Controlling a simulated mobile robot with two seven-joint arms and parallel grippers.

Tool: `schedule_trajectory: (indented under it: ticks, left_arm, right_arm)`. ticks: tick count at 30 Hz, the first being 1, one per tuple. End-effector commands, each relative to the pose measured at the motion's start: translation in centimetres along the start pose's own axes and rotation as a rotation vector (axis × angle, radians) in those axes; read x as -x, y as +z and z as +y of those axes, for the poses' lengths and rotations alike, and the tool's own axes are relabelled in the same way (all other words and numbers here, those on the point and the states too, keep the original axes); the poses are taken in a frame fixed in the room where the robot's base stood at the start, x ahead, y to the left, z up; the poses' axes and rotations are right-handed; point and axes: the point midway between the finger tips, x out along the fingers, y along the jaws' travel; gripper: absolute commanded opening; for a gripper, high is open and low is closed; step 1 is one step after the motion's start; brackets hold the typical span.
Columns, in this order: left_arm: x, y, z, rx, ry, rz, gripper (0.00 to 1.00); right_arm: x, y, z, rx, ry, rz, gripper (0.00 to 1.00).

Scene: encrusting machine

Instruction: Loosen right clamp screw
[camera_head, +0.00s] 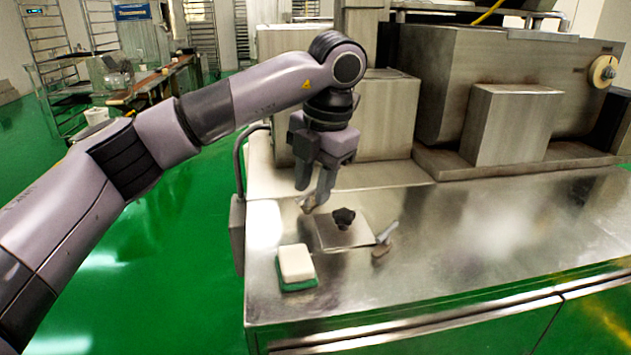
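A square metal plate (328,236) with a black knob (343,217) lies on the steel worktop. At its right corner is the right clamp screw (383,249), a small brownish piece with a grey lever standing up at a slant. A similar small clamp piece (308,204) is at the plate's left side. My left gripper (314,197) points down above that left piece, its two fingers apart. Its fingertips overlap the left piece in the picture; I cannot tell whether they touch. It is apart from the right clamp screw. My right gripper is not in view.
A white and green sponge (296,264) lies on the worktop (455,240) near its left front edge. Steel machine housings (510,125) stand along the back. The worktop right of the plate is clear. Racks and a table stand on the green floor at left.

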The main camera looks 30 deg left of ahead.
Motion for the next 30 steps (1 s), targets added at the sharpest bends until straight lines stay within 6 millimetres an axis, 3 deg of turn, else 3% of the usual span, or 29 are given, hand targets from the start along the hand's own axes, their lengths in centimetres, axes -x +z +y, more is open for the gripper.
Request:
schedule_trajectory:
  ticks: [8, 21, 30]
  left_arm:
    - [0.3, 0.0, -0.2, -0.004, -0.002, 0.000, 0.34]
    - [5.6, 0.0, 0.0, -0.001, 0.000, -0.002, 0.34]
    - [7.1, 0.0, 0.0, -0.001, -0.001, 0.001, 0.34]
  right_arm:
    - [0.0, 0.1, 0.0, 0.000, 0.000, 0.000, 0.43]
    - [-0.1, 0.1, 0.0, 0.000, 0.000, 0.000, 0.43]
    - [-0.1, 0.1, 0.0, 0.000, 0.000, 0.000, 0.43]
